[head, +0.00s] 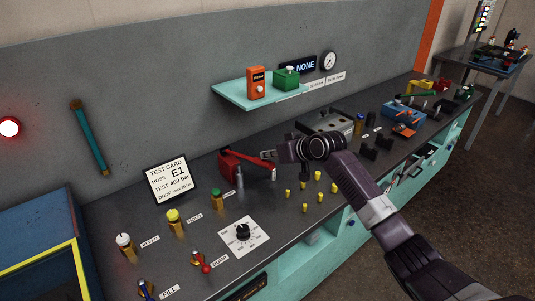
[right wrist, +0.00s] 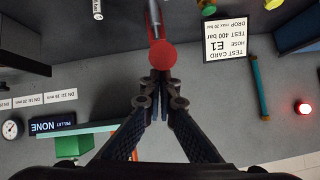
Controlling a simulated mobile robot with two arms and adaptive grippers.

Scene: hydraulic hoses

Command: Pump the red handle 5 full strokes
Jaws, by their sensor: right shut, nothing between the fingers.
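The red pump (head: 229,166) stands on the dark bench top, with its red handle (head: 256,162) reaching right and sloping slightly down. My right gripper (head: 266,154) comes in from the right, its fingertips close to the handle's far end. In the right wrist view, the fingers (right wrist: 161,80) are closed together and hold nothing. The round red end of the handle (right wrist: 162,55) shows just beyond the fingertips; I cannot tell whether they touch it. My left gripper is not in view.
A test card (head: 170,180) stands left of the pump. A teal shelf (head: 240,94) with orange and green boxes hangs on the wall behind.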

